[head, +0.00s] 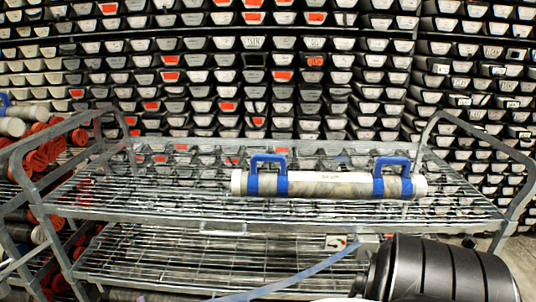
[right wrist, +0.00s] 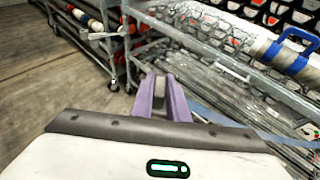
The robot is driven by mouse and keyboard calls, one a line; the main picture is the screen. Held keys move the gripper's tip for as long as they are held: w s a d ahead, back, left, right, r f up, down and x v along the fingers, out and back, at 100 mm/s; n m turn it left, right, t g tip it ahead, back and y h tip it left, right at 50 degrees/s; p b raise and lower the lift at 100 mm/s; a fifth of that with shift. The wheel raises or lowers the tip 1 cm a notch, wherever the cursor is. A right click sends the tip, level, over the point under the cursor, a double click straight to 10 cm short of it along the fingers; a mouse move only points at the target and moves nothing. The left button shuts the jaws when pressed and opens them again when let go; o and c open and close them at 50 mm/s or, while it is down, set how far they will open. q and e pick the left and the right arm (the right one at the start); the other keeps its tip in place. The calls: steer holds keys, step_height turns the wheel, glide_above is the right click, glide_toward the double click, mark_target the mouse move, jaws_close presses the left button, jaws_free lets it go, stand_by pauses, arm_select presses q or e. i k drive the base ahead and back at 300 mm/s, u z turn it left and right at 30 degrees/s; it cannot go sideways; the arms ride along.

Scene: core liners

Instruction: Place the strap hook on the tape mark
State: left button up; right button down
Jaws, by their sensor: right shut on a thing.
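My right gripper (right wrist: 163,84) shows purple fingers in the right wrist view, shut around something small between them. The hook itself is hidden by the fingers. A blue-grey strap (right wrist: 250,126) runs from beside the fingers to the right, toward the trolley. In the head view the strap (head: 300,273) slants from the bottom edge up to the right across the lower shelf. I cannot make out a tape mark for certain. A small white-and-red piece (head: 337,243) sits near the strap's upper end. My left gripper is not in view.
A metal wire trolley (head: 150,212) carries a pale core liner (head: 335,184) with two blue handles on its top shelf. Racks of trays (head: 250,70) fill the back. Red-capped tubes (head: 38,150) lie at the left. Bare floor (right wrist: 40,75) shows left of my right gripper.

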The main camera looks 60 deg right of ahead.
mark_target(341, 159)
steer(key=z, duration=0.4)
steer(key=i, duration=1)
steer(key=z, duration=0.9)
